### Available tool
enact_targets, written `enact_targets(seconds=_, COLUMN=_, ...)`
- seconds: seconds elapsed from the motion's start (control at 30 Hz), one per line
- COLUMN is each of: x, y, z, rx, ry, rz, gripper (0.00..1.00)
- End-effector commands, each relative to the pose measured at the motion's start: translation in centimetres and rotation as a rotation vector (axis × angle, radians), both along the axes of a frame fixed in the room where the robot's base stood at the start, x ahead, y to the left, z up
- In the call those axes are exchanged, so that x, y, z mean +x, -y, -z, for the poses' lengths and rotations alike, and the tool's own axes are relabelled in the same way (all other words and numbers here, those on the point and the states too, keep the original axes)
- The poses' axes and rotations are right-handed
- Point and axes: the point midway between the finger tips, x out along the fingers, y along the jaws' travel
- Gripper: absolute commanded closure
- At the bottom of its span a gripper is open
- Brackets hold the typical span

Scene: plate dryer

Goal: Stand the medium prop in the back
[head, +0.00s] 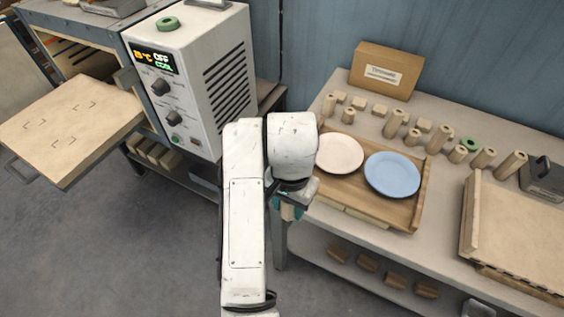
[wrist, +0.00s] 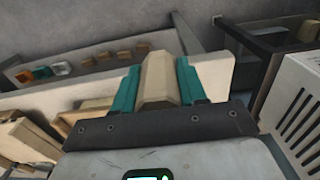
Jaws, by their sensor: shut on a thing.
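My gripper (head: 290,208) hangs beside the left end of the worktable, partly hidden behind my arm in the head view. In the wrist view its teal fingers (wrist: 157,80) are shut on a beige faceted prop (wrist: 157,70). The held prop's size is hard to judge, and it is hidden in the head view. The pulled-out kiln shelf (head: 75,118) at the left is a pale slab with several dark corner marks. Nothing stands on it. Several loose beige props (head: 396,123) stand along the back of the worktable.
The white kiln control box (head: 203,70) stands between the shelf and the worktable. A wooden tray (head: 400,218) holds a cream plate (head: 338,152) and a blue plate (head: 392,174). A cardboard box (head: 386,72) stands behind. Open floor (head: 130,240) lies below the shelf.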

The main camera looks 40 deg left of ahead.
Motion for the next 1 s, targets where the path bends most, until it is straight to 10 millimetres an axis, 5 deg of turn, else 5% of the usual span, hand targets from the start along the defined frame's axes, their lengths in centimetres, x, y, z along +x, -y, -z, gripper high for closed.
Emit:
enact_targets(seconds=0.37, x=1.1, y=10.7, z=3.9, rx=-0.006, ry=0.000, rz=0.063, gripper=0.95)
enact_targets(seconds=0.8, x=3.1, y=31.7, z=11.2, rx=-0.005, ry=-0.001, rz=0.182, gripper=0.95)
enact_targets(seconds=1.0, x=3.7, y=37.6, z=13.3, rx=-0.002, ry=-0.002, rz=0.213, gripper=0.95)
